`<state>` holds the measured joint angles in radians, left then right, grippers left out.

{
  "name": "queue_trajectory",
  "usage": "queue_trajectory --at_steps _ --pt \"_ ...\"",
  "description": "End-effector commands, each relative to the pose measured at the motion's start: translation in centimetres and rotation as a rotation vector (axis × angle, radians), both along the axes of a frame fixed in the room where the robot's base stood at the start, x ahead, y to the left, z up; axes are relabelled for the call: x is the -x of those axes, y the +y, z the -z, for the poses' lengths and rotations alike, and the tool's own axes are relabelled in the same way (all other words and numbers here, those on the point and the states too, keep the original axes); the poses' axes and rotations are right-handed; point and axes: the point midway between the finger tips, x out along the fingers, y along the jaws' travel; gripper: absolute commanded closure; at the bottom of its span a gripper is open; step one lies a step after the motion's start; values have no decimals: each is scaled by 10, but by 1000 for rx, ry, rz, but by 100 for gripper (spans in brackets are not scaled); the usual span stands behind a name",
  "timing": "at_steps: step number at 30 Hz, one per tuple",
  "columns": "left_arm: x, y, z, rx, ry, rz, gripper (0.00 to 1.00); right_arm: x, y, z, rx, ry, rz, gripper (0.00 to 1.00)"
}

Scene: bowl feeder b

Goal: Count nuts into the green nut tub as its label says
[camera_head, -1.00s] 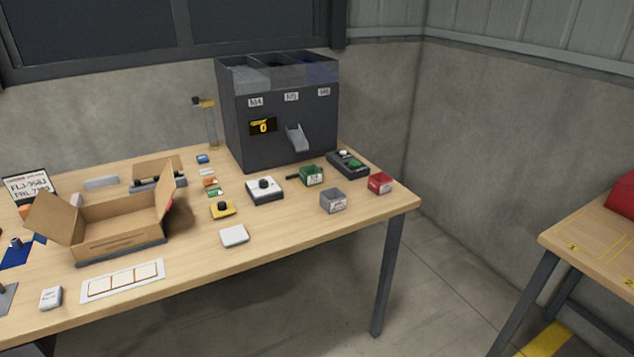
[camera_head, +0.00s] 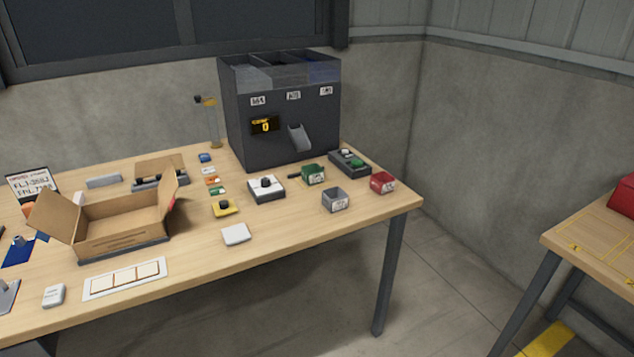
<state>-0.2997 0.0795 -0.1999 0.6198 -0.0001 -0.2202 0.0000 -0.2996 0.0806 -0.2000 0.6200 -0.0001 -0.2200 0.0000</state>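The green nut tub (camera_head: 313,175) stands on the table in front of the dark bowl feeder (camera_head: 285,140). It has a white label on its front, too small to read. The feeder has three clear-fronted bins on top, a label under each, a display (camera_head: 265,126) showing 0, and a grey chute (camera_head: 299,137). The green tub is in front of the chute and slightly to its right. A grey tub (camera_head: 335,200) and a red tub (camera_head: 382,183) stand nearby. Neither of my grippers is in view.
A white box with a black knob (camera_head: 266,188) and a dark box with buttons (camera_head: 350,162) flank the green tub. An open cardboard box (camera_head: 120,222) fills the left. A white pad (camera_head: 236,234) lies near the front edge.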

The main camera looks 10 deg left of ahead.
Motion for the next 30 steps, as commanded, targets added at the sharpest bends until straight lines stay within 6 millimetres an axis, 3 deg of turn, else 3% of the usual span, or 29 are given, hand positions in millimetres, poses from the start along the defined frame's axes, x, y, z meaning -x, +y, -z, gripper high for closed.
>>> queue_trajectory --at_steps 9,30 --pt "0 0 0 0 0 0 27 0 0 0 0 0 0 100" --pt "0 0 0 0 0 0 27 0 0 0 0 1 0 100"
